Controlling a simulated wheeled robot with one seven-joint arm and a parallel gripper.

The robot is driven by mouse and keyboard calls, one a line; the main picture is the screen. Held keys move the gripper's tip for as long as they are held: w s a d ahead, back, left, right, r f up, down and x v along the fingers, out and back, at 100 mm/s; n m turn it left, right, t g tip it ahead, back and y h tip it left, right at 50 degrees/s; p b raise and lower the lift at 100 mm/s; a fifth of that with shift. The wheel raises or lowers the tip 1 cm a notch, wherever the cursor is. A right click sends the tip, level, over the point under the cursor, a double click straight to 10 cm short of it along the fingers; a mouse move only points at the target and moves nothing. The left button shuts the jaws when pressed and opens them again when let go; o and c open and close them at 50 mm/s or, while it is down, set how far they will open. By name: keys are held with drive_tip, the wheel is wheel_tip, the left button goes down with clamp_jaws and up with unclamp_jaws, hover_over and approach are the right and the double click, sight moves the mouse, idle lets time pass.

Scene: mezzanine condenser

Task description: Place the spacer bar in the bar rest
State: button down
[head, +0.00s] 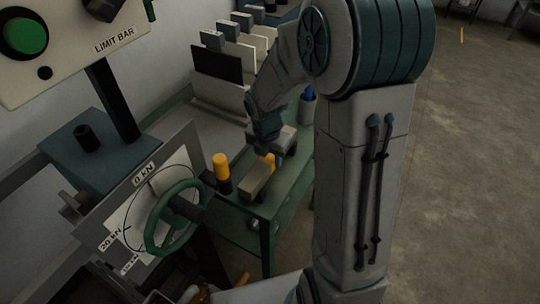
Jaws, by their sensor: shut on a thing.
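A pale tan block-like bar (257,181), which I take for the spacer bar, is at the near end of the green bench, just below my gripper. My gripper (265,150) points down over the bench and is shut on the bar, though the fingertips are small and dark here. A yellow piece (270,159) shows at the bar's far end. I cannot make out the bar rest for certain, nor whether the bar touches anything beneath it.
The green bench (262,213) has a yellow-topped black cylinder (221,168) left of the bar. A green handwheel (174,216) and dial plate stand at the near left. Upright panels (217,63) line the wall.

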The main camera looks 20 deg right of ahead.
sight(267, 158)
drive_tip(key=c, duration=0.9)
unclamp_jaws()
drive_tip(key=shift+f, duration=0.1)
wheel_tip(267, 158, up, 12)
drive_tip(key=a, duration=0.1)
drive_tip(key=shift+s+d+r+m+t+y+p, duration=0.15)
drive_tip(key=shift+s+r+m+t, duration=0.3)
drive_tip(key=shift+s+m, duration=3.2)
drive_tip(key=shift+s+d+r+m+t+y+p, duration=0.15)
drive_tip(key=shift+s+r+m, duration=0.35)
drive_tip(key=shift+s+m, duration=3.2)
drive_tip(key=shift+s+d+r+m+t+y+p, duration=0.15)
drive_tip(key=shift+s+r+m+t, duration=0.65)
drive_tip(key=shift+m, duration=5.35)
drive_tip(key=shift+s+f+g, duration=0.3)
drive_tip(key=shift+g, duration=0.1)
